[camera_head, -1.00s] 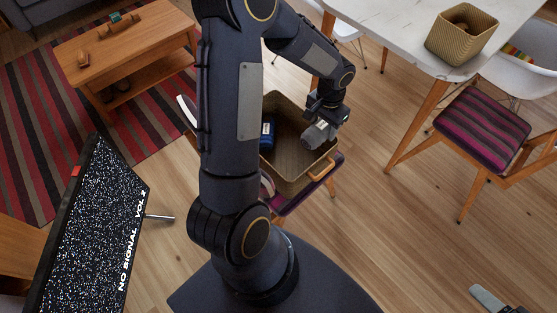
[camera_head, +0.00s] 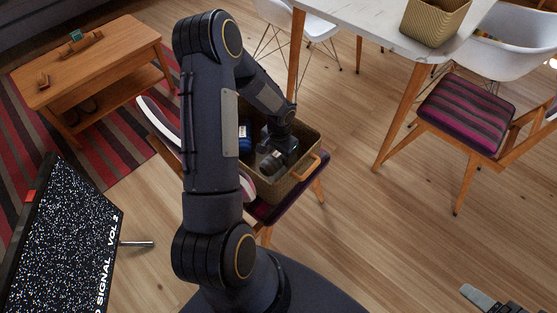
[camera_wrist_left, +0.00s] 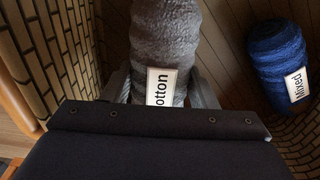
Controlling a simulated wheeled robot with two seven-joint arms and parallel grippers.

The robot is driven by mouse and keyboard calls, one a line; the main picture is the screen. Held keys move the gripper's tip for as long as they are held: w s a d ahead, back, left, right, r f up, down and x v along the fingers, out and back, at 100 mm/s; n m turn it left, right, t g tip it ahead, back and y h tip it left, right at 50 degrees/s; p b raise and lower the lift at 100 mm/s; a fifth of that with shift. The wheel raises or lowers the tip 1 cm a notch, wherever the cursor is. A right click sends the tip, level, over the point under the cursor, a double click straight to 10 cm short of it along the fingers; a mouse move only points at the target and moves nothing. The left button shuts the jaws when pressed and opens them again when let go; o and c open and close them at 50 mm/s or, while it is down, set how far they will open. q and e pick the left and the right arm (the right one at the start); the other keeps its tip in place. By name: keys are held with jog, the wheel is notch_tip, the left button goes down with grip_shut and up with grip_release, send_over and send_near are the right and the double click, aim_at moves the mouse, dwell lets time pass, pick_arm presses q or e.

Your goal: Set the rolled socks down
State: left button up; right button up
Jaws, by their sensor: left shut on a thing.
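The grey rolled socks (camera_head: 270,166) with a white "Cotton" label are held inside a woven basket (camera_head: 289,187). In the left wrist view the socks (camera_wrist_left: 167,35) lie between the fingers of my left gripper (camera_wrist_left: 160,88), which is shut on them. In the head view my left gripper (camera_head: 277,153) is down below the basket's rim. I cannot tell whether the socks touch the basket's floor. My right gripper (camera_head: 487,300) shows only in part at the lower right edge; its jaws cannot be made out.
Blue rolled socks (camera_head: 244,137) labelled "Mixed" lie in the basket, to the right in the left wrist view (camera_wrist_left: 277,62). The basket stands on a chair with a striped cushion (camera_head: 264,211). A white table (camera_head: 370,22) with another basket (camera_head: 432,22) stands behind.

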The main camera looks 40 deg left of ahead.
aim_at(279, 160)
pick_arm(q)
jog(key=shift+f, duration=1.5)
jog(key=shift+f+b, duration=0.15)
jog(key=shift+b, duration=0.15)
jog(key=o, duration=1)
jog(key=shift+r, duration=0.3)
notch_tip(279, 160, up, 12)
jog(key=shift+f+p, duration=0.15)
jog(key=shift+p, duration=1)
